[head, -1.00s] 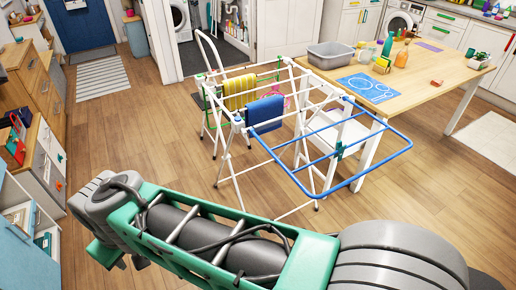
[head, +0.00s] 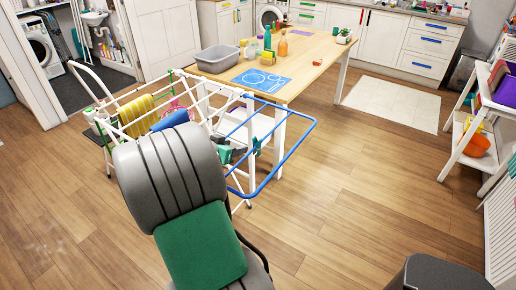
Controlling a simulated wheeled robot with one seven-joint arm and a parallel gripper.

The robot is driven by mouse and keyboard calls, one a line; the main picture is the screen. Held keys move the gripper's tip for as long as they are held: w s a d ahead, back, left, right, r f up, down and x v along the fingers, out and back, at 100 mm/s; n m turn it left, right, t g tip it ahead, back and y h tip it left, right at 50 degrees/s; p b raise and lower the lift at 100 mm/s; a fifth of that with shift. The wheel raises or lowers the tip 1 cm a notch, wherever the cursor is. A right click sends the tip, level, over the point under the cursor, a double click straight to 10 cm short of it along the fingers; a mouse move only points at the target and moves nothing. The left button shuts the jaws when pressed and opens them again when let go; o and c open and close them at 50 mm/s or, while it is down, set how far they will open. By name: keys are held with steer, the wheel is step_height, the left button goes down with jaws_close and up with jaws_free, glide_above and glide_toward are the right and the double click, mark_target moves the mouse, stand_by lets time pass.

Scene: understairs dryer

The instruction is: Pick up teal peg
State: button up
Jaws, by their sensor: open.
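A small teal piece that looks like the teal peg (head: 257,143) sits on the drying rack, near where the blue side frame (head: 281,160) joins the white rails. The end of my arm shows past my large grey elbow, and my gripper (head: 241,148) is small and partly hidden there. It appears just left of the teal piece. I cannot tell whether they touch. The gripper is open, with nothing seen in it. My elbow and green link hide the lower left of the rack.
A yellow cloth (head: 136,115) and a blue cloth (head: 171,120) hang on the rack. Behind it, a wooden table (head: 318,47) holds a grey tub (head: 217,58) and bottles. A white shelf (head: 466,137) stands at right. The floor between is clear.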

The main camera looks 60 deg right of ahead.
mark_target(256, 140)
steer(key=shift+m+g+h, duration=0.3)
steer(key=shift+m+g, duration=0.3)
steer(key=s+d, duration=0.2)
steer(key=d, duration=0.1)
steer(key=shift+s+d, duration=0.3)
steer(key=shift+s, duration=0.1)
steer(key=p+x, duration=0.2)
steer(key=x, duration=0.4)
steer(key=shift+w+d+f, duration=0.1)
steer(key=shift+w+d, duration=0.05)
steer(key=shift+d, duration=0.05)
steer(key=shift+c, duration=0.3)
jaws_close()
